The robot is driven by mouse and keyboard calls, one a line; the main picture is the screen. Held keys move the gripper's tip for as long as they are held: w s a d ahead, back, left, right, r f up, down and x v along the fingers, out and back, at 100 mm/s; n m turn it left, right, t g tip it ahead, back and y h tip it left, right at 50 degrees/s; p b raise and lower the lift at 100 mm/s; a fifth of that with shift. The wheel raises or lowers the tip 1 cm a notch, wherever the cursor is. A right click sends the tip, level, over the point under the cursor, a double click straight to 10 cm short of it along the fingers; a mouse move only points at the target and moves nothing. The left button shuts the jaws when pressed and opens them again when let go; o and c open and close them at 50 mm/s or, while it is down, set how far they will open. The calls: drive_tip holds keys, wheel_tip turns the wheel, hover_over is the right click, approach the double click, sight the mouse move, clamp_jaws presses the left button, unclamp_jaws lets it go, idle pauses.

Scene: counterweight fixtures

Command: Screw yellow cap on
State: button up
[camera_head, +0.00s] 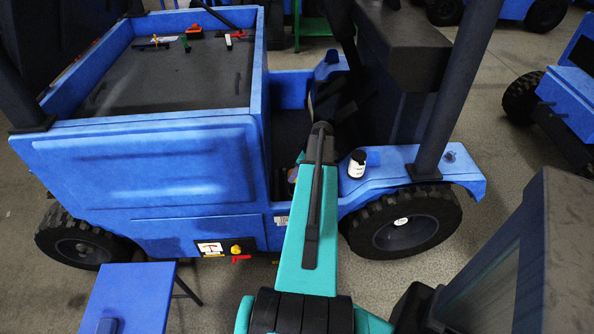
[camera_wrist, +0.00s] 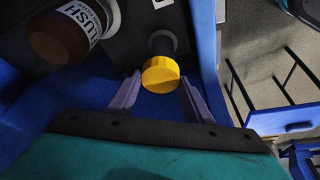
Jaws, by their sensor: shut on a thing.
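The yellow cap (camera_wrist: 161,76) is at the centre of the wrist view, at the end of a short dark grey neck (camera_wrist: 162,42). My gripper (camera_wrist: 160,80) has its two purple-grey fingers on either side of the cap, shut on it. The neck stands out from a dark surface; whether the cap's thread is engaged is hidden. In the head view my teal arm hides the gripper and this cap.
A brown bottle with a white "FLUSH" label (camera_wrist: 78,30) is close to the left of the cap. In the head view a small dark bottle with a white label (camera_head: 357,165) stands on the blue fender (camera_head: 385,168). Tools lie in the blue truck bed (camera_head: 150,85).

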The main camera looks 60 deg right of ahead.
drive_tip(key=shift+f+b, duration=0.55)
drive_tip(key=shift+f, duration=0.15)
idle(0.5)
drive_tip(key=o, duration=1.1)
drive_tip(key=shift+s+r, duration=0.1)
drive_tip(key=shift+r, duration=0.05)
drive_tip(key=b+v, duration=0.1)
drive_tip(key=v, duration=1.2)
drive_tip(key=shift+r, duration=0.3)
drive_tip(key=shift+s, duration=0.1)
